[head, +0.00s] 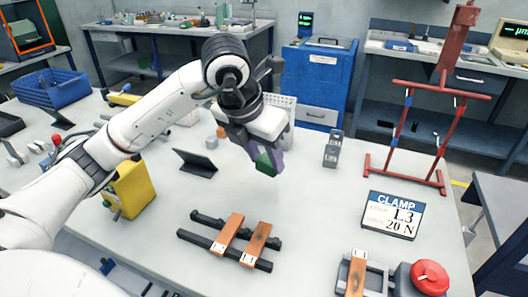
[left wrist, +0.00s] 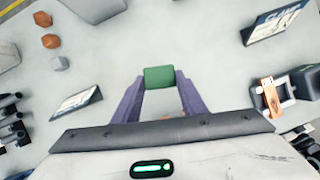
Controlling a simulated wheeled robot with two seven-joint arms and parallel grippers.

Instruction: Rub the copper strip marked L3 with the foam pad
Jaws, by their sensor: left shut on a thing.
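My left gripper (head: 262,158) is shut on a green foam pad (head: 266,164) and holds it above the middle of the table. In the left wrist view the pad (left wrist: 159,77) sits between the two purple fingers. Two copper strips, a left one (head: 228,234) and a right one (head: 256,243), lie side by side across a black rack (head: 196,238), below the pad in the picture. A third copper strip (head: 356,277) lies in a grey clamp fixture (head: 375,282) at the front right. The small marks on the strips are too small to read surely. My right gripper is not in view.
A sign (head: 393,214) reads CLAMP, L3, 20 N. A red knob (head: 430,276) stands beside the fixture. A red frame (head: 405,181) stands at right, a small dark stand (head: 195,162) left of the pad, and a yellow box (head: 133,188) farther left. The table between pad and rack is clear.

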